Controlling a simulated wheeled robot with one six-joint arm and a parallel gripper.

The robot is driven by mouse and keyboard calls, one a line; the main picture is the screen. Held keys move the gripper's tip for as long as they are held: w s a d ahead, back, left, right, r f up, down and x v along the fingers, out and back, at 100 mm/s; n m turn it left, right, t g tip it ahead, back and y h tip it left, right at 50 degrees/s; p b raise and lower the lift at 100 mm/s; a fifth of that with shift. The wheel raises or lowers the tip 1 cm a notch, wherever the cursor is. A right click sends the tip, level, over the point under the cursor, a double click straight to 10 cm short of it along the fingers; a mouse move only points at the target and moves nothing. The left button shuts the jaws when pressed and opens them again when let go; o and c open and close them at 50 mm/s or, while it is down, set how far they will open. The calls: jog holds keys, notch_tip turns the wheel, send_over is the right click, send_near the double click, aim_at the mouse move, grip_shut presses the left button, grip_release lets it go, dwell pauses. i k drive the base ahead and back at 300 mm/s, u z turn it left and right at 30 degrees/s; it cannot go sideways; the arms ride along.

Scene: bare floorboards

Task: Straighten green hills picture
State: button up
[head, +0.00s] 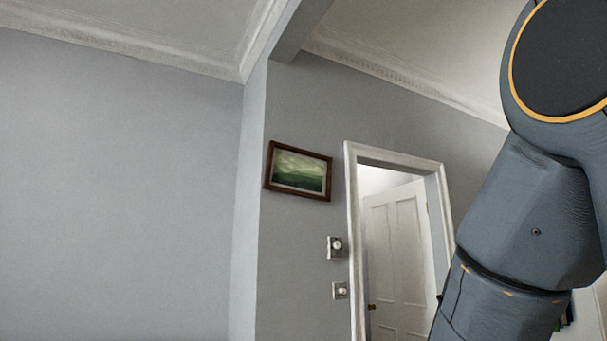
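The green hills picture (299,171) hangs on the grey wall, left of a doorway and high up. It has a dark brown wooden frame around a green landscape under a pale sky. It looks slightly tilted, its top edge running down to the right; the camera's own slant makes the exact angle hard to tell. My arm fills the right side of the head view, well apart from the picture. My gripper is not in view. Nothing covers the picture.
A white-framed doorway (351,230) with a white panelled door (397,255) standing open is right of the picture. Two wall switches (335,247) (340,291) sit below the picture. A wall corner (250,200) juts out at its left. The wall at far left is bare.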

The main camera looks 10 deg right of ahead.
aim_at(290, 169)
jog(key=u, duration=0.15)
jog(key=i, duration=1.35)
